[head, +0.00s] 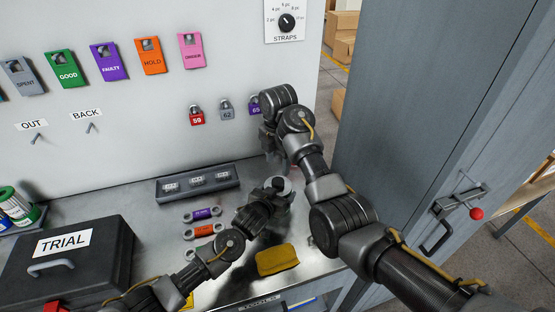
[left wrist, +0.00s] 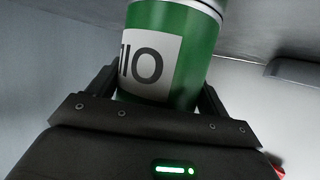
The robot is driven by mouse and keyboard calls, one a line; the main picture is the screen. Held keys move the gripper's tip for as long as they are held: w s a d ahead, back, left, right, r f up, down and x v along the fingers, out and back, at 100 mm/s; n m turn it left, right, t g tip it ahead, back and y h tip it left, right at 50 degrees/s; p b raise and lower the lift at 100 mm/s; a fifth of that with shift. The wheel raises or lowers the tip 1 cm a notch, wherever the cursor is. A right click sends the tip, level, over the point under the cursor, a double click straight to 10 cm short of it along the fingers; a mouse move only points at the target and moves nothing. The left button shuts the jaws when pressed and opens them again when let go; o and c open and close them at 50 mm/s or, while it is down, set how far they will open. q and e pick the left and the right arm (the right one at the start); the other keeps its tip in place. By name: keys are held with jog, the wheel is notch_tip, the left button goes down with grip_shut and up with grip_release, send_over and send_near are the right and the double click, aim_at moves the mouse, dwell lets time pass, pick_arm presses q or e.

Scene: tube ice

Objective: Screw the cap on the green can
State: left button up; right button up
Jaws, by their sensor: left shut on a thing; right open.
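The green can (left wrist: 175,55) fills the top of the left wrist view, with a white label ending in "10" and a pale rim at its upper end. My left gripper (left wrist: 157,92) is shut on it, one finger on each side. In the head view my left gripper (head: 270,195) is over the bench, and a pale round top (head: 284,184) shows at its fingers. My right gripper (head: 270,142) is open, above and behind the left one, near the wall. I cannot make out a separate cap or how the can's top is closed.
A dark rack (head: 197,184), small wrench-like tools (head: 203,214) and a yellow cloth (head: 276,259) lie on the bench. Padlocks (head: 197,116) hang behind. A grey cabinet (head: 400,110) stands right.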

aim_at(278, 181)
jog(key=shift+f, duration=3.85)
jog(key=c, duration=1)
jog(key=m, duration=1.6)
jog(key=shift+w, duration=0.1)
jog(key=o, duration=1.1)
jog(key=shift+c, duration=0.2)
